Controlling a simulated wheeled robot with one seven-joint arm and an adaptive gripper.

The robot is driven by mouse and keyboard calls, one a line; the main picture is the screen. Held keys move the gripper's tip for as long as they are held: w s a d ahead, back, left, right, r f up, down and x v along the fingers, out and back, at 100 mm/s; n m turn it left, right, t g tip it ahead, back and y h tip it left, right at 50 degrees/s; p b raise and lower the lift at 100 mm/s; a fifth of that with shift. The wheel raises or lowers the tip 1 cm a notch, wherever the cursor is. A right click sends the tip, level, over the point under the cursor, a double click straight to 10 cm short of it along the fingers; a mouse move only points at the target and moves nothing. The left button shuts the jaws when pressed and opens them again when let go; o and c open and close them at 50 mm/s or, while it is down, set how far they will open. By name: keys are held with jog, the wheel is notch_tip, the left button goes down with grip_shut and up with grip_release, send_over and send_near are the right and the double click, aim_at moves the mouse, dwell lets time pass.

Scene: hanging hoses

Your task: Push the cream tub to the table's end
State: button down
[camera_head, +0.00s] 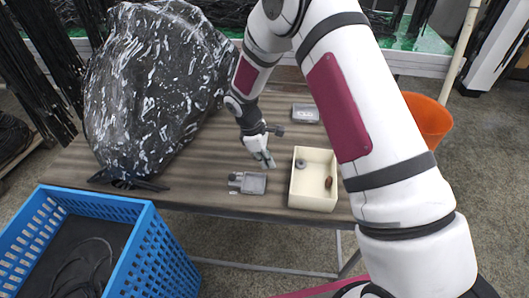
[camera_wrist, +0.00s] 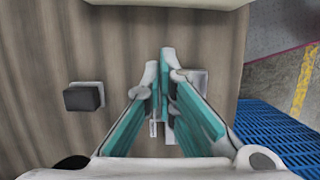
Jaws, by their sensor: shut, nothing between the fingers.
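The cream tub (camera_head: 293,190) is an open, square-sided box standing upright near the table's front edge, to the right of my gripper. It holds a grey ring-like piece (camera_head: 301,163) and a small brown piece (camera_head: 328,183). My gripper (camera_head: 269,164) is shut and empty, pointing down just left of the tub; a small gap seems to show between them. In the wrist view, the teal-padded fingers (camera_wrist: 167,58) meet at their tips, and a cream edge of the tub (camera_wrist: 165,2) shows at the top. The wooden table (camera_head: 215,170) lies underneath.
A grey metal fitting (camera_head: 250,182) lies at the front edge, close to my gripper. A grey box (camera_head: 305,113) sits farther back. A bulky black plastic-wrapped bundle (camera_head: 155,85) fills the table's left. A blue crate (camera_head: 150,255) stands in front; an orange bucket (camera_head: 428,118) is at right.

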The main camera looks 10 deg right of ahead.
jog(key=x, duration=0.3)
jog(key=shift+s+d+f, duration=0.1)
jog(key=shift+d+f, duration=0.05)
jog(key=shift+f, duration=0.05)
jog(key=shift+s+d+p, duration=0.2)
jog(key=shift+d+p, duration=0.15)
jog(key=shift+d, duration=0.2)
jog(key=shift+s+d+p, duration=0.2)
jog(key=shift+d+p, duration=0.1)
jog(key=shift+d, duration=0.3)
jog(key=shift+s+d, duration=0.2)
jog(key=shift+d, duration=0.55)
jog(key=shift+f, duration=0.1)
jog(key=s+d, duration=0.2)
jog(key=d, duration=0.3)
jog(key=s+d+p, duration=0.1)
jog(key=s+d, duration=0.1)
jog(key=d, duration=0.4)
jog(key=s+d, duration=0.1)
jog(key=d, duration=0.5)
jog(key=shift+s+d, duration=0.1)
jog(key=shift+s, duration=0.3)
